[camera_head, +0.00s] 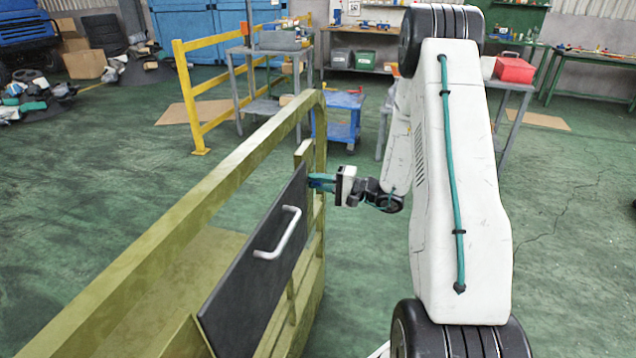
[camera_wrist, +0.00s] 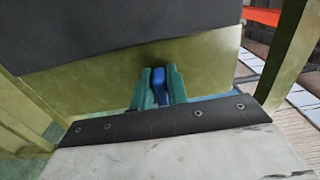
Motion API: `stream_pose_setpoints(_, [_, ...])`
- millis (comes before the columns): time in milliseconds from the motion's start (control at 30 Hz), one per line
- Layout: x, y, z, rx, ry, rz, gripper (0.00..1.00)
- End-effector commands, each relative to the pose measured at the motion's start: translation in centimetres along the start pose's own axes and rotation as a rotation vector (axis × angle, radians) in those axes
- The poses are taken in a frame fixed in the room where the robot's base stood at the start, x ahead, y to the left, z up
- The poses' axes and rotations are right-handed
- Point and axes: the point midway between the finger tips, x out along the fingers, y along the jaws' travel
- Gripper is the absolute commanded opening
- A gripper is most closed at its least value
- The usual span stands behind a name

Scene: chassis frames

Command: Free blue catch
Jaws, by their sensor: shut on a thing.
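The blue catch (camera_wrist: 158,85) shows in the wrist view between the two green fingers of my gripper (camera_wrist: 157,88). The fingers are shut on it, in front of an olive-yellow frame plate just below a dark panel. In the head view my gripper (camera_head: 322,182) reaches leftward to the far edge of the dark panel (camera_head: 255,270). The panel has a pale bar handle (camera_head: 283,237) and leans against the olive-yellow frame (camera_head: 200,195). The catch itself is too small to tell apart from the fingers in the head view.
A blue cart (camera_head: 340,118) stands behind my gripper. A yellow rail (camera_head: 190,100) and a grey table (camera_head: 262,50) stand farther back. A workbench with a red box (camera_head: 514,69) is at the back right. The green floor right of my arm is largely clear.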

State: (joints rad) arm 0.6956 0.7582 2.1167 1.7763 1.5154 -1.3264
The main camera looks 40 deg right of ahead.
Motion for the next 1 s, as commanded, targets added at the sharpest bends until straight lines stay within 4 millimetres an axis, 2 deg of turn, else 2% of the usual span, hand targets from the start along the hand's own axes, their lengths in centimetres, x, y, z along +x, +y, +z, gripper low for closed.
stream_pose_setpoints(67, [-0.1,0.1,0.0,0.002,0.002,0.002,0.0])
stream_pose_setpoints(100, [-0.1,0.1,0.0,0.002,0.002,0.002,0.18])
stream_pose_setpoints(167, [-0.1,0.1,0.0,0.003,0.002,0.002,0.35])
stream_pose_setpoints(200, [-0.1,0.1,0.0,0.003,0.001,0.002,0.36])
stream_pose_setpoints(533, [-0.5,0.0,0.0,0.002,0.001,0.001,0.36])
stream_pose_setpoints(900, [-6.4,0.1,-0.1,0.002,0.004,0.001,0.36])
stream_pose_setpoints(1000, [-7.4,0.1,-0.1,0.002,0.002,0.001,0.36])
